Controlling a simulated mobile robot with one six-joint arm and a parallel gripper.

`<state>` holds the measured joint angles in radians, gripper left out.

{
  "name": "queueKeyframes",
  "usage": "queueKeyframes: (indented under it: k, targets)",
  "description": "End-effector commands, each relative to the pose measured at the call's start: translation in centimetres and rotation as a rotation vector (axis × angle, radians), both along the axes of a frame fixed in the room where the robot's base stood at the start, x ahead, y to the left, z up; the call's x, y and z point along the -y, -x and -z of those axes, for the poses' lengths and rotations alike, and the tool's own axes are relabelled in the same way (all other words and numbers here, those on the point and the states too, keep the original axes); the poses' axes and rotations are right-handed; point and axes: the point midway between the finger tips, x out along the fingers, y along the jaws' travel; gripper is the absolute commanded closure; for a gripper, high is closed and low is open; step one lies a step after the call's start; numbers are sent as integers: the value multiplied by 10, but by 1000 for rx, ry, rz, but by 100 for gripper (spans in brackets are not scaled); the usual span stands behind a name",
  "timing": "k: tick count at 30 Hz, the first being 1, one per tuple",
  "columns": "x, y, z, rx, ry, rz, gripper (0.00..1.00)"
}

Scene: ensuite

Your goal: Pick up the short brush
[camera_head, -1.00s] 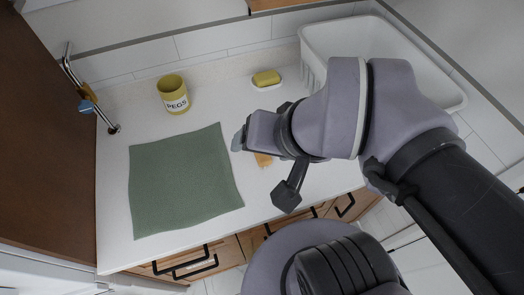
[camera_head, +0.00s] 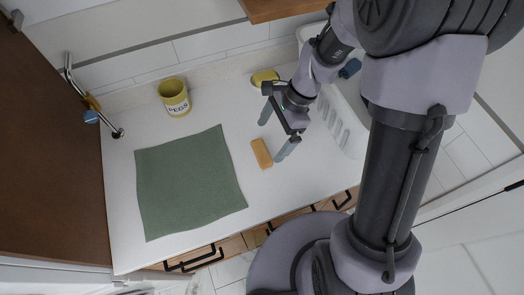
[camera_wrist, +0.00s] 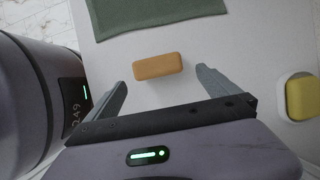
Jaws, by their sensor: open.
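The short brush appears as a small orange-tan block (camera_head: 262,153) lying on the white counter, right of the green mat. No bristles show. In the wrist view the block (camera_wrist: 158,66) lies ahead of my fingertips, roughly centred between them and slightly to the left. My gripper (camera_head: 272,137) is open and empty, with its fingers apart over the counter beside the block. In the wrist view my open gripper (camera_wrist: 160,77) has nothing between its fingers.
The green mat (camera_head: 190,182) lies left of the block. A yellow pegs cup (camera_head: 174,97) stands behind it. A yellow soap (camera_head: 264,77) on a white dish sits at the back, and shows right in the wrist view (camera_wrist: 303,98). A white basket (camera_head: 345,125) stands to the right.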

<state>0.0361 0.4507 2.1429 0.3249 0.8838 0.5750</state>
Motion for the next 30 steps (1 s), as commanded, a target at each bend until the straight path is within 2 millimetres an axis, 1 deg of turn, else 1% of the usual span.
queueKeyframes:
  k: [1, 5, 9, 12, 14, 20, 24, 26, 27, 29, 30]
  targets:
    - [-3, 1, 11, -1, 0, -1, 0]
    - [-9, 4, 23, 0, 0, -2, 0]
    - [-24, 12, 48, -1, 0, -3, 0]
    - [-29, 13, 61, 0, 0, -2, 0]
    - [-31, 13, 64, 1, 1, -3, 0]
    - [-31, 13, 63, 2, 0, -2, 0]
    - [-31, 13, 62, 2, 0, -2, 28]
    - [-31, 13, 62, 2, 0, -2, 39]
    - [-31, 13, 62, 2, 0, -2, 47]
    - [-31, 13, 62, 2, 0, -2, 59]
    - [-31, 13, 62, 2, 0, -2, 61]
